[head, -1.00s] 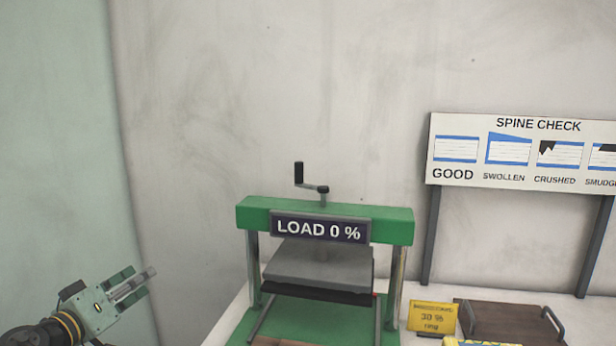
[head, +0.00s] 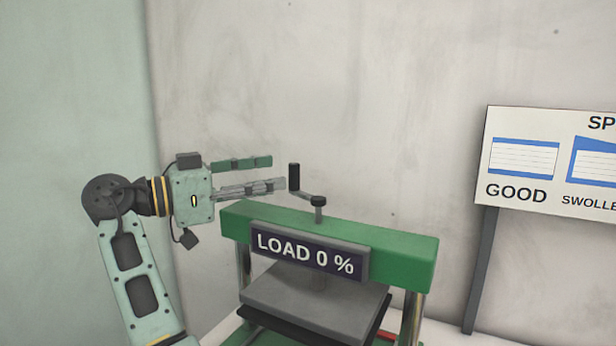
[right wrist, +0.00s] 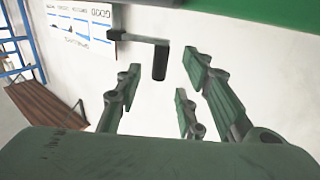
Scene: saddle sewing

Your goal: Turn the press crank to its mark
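The press (head: 400,250) has a green top beam and a display (head: 305,254) reading LOAD 0 %. Its dark crank stands on top, with a short arm (head: 306,197) and an upright black handle (head: 294,176) at its left end. My right gripper (head: 272,174) is level with the handle, just left of it, fingers pointing at it. In the right wrist view the open fingers (right wrist: 160,85) have the handle (right wrist: 160,62) ahead in the gap between them. I cannot tell whether they touch it. No crank mark is discernible. My left gripper is out of view.
A spine check board (head: 545,165) stands on posts at the right by the wall. The grey press plate (head: 315,298) lies under the beam. A brown slatted board (right wrist: 45,105) shows in the right wrist view. The space above the crank is clear.

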